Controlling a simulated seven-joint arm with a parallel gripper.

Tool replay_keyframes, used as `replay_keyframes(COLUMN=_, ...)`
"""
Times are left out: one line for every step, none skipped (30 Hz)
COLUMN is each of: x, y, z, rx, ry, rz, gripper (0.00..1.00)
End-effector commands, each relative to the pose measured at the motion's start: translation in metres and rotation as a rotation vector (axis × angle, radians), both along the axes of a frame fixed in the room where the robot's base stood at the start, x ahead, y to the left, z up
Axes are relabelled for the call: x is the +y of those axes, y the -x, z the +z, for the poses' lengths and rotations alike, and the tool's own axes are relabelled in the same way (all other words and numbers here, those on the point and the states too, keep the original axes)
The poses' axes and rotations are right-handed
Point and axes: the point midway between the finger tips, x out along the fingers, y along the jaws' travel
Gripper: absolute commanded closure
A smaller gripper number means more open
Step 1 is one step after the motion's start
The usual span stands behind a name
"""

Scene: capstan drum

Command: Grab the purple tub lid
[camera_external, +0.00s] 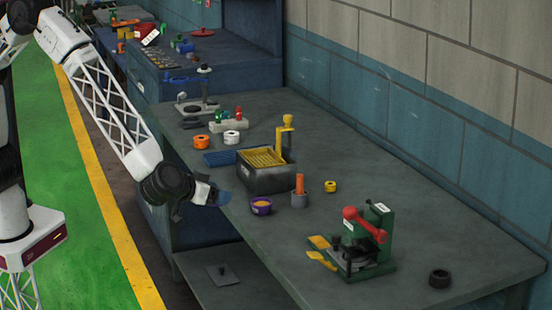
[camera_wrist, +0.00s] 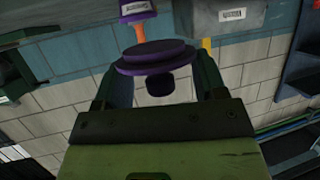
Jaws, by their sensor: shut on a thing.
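The purple tub lid (camera_wrist: 155,54) is a round disc with a dark knob, seen in the wrist view between the two fingers of my gripper (camera_wrist: 160,82). My gripper is shut on it and holds it clear of the bench. In the external view my gripper (camera_external: 216,195) is at the bench's left edge, left of the purple tub; I cannot make out the lid there. The purple tub (camera_external: 261,206) stands upright and uncovered on the bench, with orange contents showing. Its side also shows at the top of the wrist view (camera_wrist: 137,10).
A dark box with a yellow grid top (camera_external: 265,170) stands behind the tub. A grey holder with an orange rod (camera_external: 299,195) is right of it. A green press with a red lever (camera_external: 360,245) stands near the front. The bench's right side is mostly clear.

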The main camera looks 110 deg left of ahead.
Motion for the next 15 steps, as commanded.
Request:
replay_keyframes(x=-0.0003, y=0.0025, z=-0.0001, rx=0.000, ry=0.000, rz=0.000, gripper=0.57)
replay_keyframes(x=-0.0004, y=0.0035, z=-0.0003, rx=0.001, ry=0.000, rz=0.000, gripper=0.57)
replay_keyframes(x=-0.0006, y=0.0047, z=-0.0004, rx=0.001, ry=0.000, rz=0.000, gripper=0.57)
replay_keyframes(x=-0.0007, y=0.0054, z=-0.0005, rx=0.001, ry=0.000, rz=0.000, gripper=0.57)
replay_keyframes(x=-0.0007, y=0.0059, z=-0.0006, rx=0.002, ry=0.000, rz=0.001, gripper=0.57)
replay_keyframes(x=-0.0008, y=0.0064, z=-0.0006, rx=0.002, ry=0.000, rz=0.001, gripper=0.57)
replay_keyframes(x=-0.0008, y=0.0066, z=-0.0005, rx=0.001, ry=0.000, rz=0.000, gripper=0.57)
replay_keyframes(x=-0.0009, y=0.0068, z=-0.0005, rx=0.002, ry=0.000, rz=0.001, gripper=0.57)
replay_keyframes(x=-0.0008, y=0.0070, z=-0.0005, rx=0.002, ry=0.000, rz=0.001, gripper=0.57)
replay_keyframes(x=-0.0009, y=0.0070, z=-0.0005, rx=0.002, ry=0.000, rz=0.001, gripper=0.57)
replay_keyframes(x=-0.0009, y=0.0069, z=-0.0004, rx=0.001, ry=0.000, rz=0.000, gripper=0.57)
replay_keyframes(x=-0.0009, y=0.0069, z=-0.0004, rx=0.002, ry=0.000, rz=0.001, gripper=0.57)
replay_keyframes(x=-0.0008, y=0.0069, z=-0.0004, rx=0.002, ry=0.000, rz=0.001, gripper=0.57)
replay_keyframes(x=-0.0008, y=0.0068, z=-0.0003, rx=0.001, ry=-0.001, rz=0.001, gripper=0.57)
replay_keyframes(x=-0.0008, y=0.0068, z=-0.0003, rx=0.001, ry=-0.001, rz=0.001, gripper=0.57)
